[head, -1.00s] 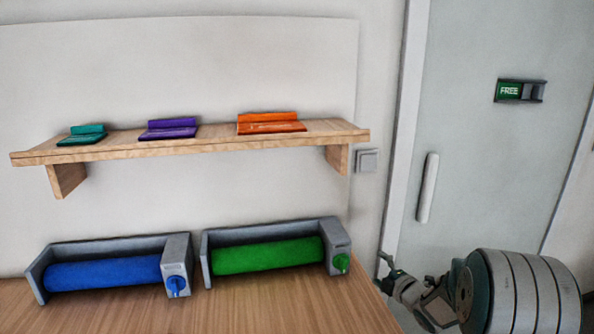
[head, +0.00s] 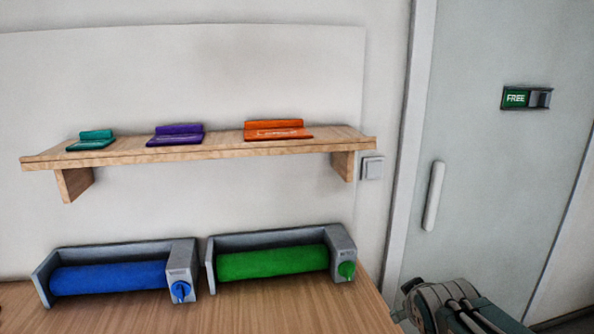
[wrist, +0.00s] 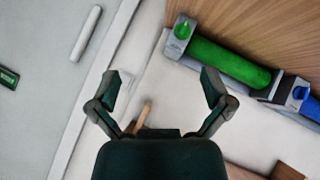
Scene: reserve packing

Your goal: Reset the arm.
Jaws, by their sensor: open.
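My gripper (wrist: 158,92) is open and empty in the wrist view, with its two dark fingers spread apart. Nothing is between the fingers except the distant wall. In the head view part of my arm shows at the lower right, beside the table's right end; the fingers cannot be made out there.
A wooden table (head: 290,310) bears a blue roller (head: 108,278) and a green roller (head: 272,262) in grey holders. Above, a wooden shelf (head: 210,151) holds teal (head: 92,141), purple (head: 176,135) and orange (head: 278,130) items. A grey door (head: 480,150) with a FREE sign (head: 526,98) stands right.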

